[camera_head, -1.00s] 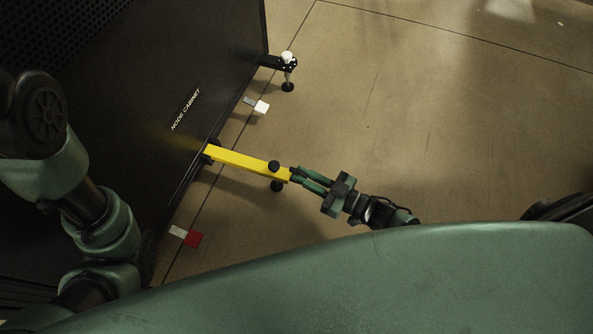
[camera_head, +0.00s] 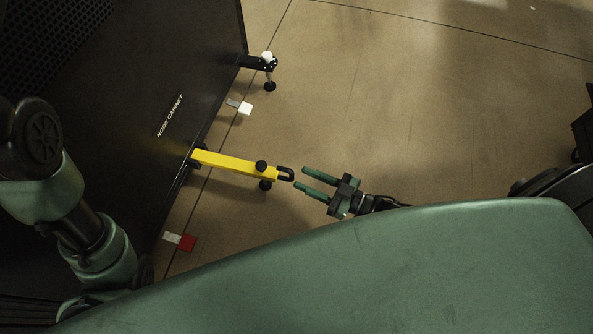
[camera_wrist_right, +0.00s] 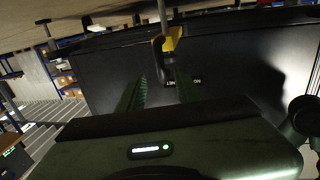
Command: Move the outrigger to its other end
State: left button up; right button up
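The yellow outrigger (camera_head: 232,165) sticks out from the black node cabinet (camera_head: 150,140), with black knobs and a black loop handle (camera_head: 286,174) at its free end. My right gripper (camera_head: 300,177) is open and empty, with its green fingertips just off the handle. In the right wrist view the outrigger's yellow end (camera_wrist_right: 174,38) and dark handle show ahead, between and beyond the open fingers (camera_wrist_right: 160,80). My left arm comes in at the left of the head view; its gripper is not visible.
A black bracket with a levelling foot (camera_head: 264,65) stands out from the cabinet's far end. A white-and-grey marker (camera_head: 242,107) and a red-and-white marker (camera_head: 182,241) lie on the floor along the cabinet. The floor (camera_head: 400,110) to the right is clear.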

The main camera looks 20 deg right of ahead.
jog(key=v, duration=0.3)
jog(key=shift+s+d+p, duration=0.15)
jog(key=shift+d+p, duration=0.1)
jog(key=shift+p, duration=0.1)
